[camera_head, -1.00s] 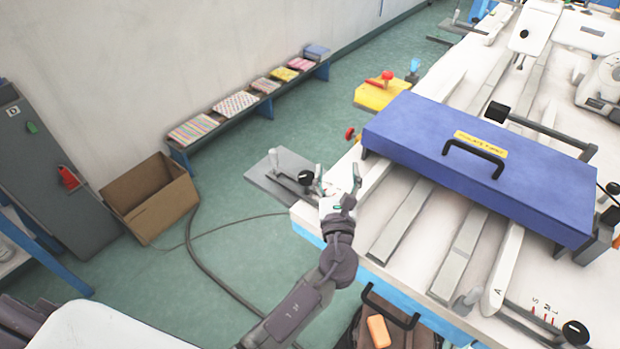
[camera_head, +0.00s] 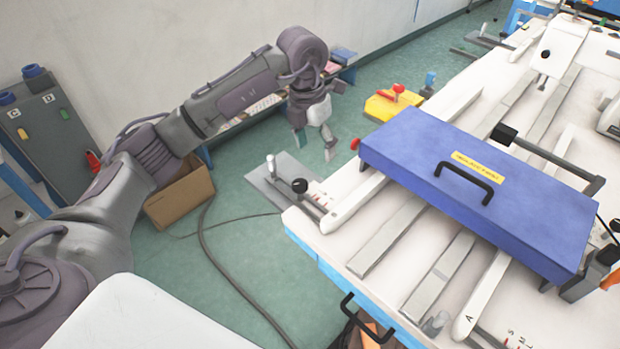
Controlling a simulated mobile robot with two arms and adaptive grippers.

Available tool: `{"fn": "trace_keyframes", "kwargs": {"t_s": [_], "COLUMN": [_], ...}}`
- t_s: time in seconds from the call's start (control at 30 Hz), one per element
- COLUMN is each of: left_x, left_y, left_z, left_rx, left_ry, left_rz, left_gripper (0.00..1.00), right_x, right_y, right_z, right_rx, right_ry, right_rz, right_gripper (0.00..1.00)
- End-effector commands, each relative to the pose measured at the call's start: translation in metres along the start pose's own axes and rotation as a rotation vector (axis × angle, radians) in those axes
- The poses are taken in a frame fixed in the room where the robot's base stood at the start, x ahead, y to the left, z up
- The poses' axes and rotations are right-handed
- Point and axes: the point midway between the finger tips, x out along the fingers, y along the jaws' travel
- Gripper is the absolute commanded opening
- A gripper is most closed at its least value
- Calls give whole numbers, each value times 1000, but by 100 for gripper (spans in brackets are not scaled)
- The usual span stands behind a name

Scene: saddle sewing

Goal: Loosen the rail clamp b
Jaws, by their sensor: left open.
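A clamp (camera_head: 299,186) with a black ball knob and a small upright lever sits at the left edge of the white table, beside a white rail (camera_head: 355,203). Red marks show next to it. I cannot read a letter "B" on it, so I cannot tell for sure that it is rail clamp b. My left gripper (camera_head: 315,148) is open and empty, raised above and apart from this clamp, with its fingers pointing down. Another white rail (camera_head: 480,300), marked "A", lies at the lower right, with S and M marks near the bottom edge. My right gripper is not in view.
A blue cover (camera_head: 470,180) with a black handle spans the rails. A black knob (camera_head: 504,134) on a bar stands behind it. A yellow block (camera_head: 390,106) with a red knob lies beyond the table. A cardboard box (camera_head: 180,200) and cable are on the floor.

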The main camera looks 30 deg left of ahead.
Motion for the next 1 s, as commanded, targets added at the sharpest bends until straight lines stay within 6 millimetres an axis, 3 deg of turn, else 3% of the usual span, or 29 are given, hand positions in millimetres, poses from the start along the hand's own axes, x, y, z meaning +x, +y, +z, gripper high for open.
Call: {"fn": "trace_keyframes", "kwargs": {"t_s": [0.1, 0.27, 0.8, 1.0], "left_x": [-17, -13, 89, 111], "left_y": [24, 30, 38, 41], "left_z": [-14, -19, -28, -29], "left_rx": [-92, -122, -118, -118], "left_ry": [57, 79, 79, 76], "left_rz": [77, 99, 95, 95], "left_gripper": [68, 68, 68, 68], "right_x": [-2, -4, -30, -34], "right_y": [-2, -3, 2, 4], "right_z": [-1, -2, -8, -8], "right_rx": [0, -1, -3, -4], "right_ry": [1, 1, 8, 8], "right_rz": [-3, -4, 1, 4], "right_gripper": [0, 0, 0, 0]}}
